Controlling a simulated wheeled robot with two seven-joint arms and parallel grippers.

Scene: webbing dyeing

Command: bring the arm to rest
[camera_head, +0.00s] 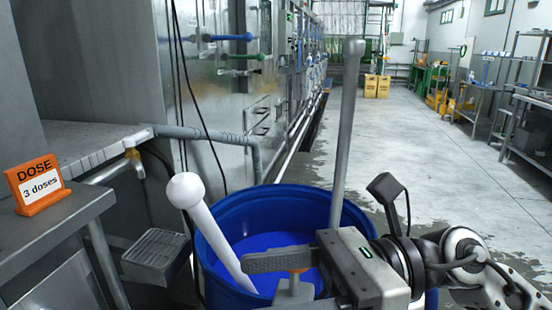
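My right gripper (278,262), its arm coming in from the lower right, is over the blue barrel (215,232). One grey textured finger points left across the barrel's opening. A pale piece with a bit of orange shows just below it, and I cannot tell whether that is the other finger or something held. A white rod with a round knob (186,190) leans in the barrel, its upper end to the left. Its lower part passes close to the fingertip, and contact cannot be told. My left gripper is not in view.
A tall grey rod (346,120) stands nearly upright at the barrel, its foot hidden. An orange dose sign (38,184) reading "3 doses" stands on a metal table (62,222) at left. A grey tray box (156,256) sits beside the barrel. Open floor (430,140) lies beyond, right.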

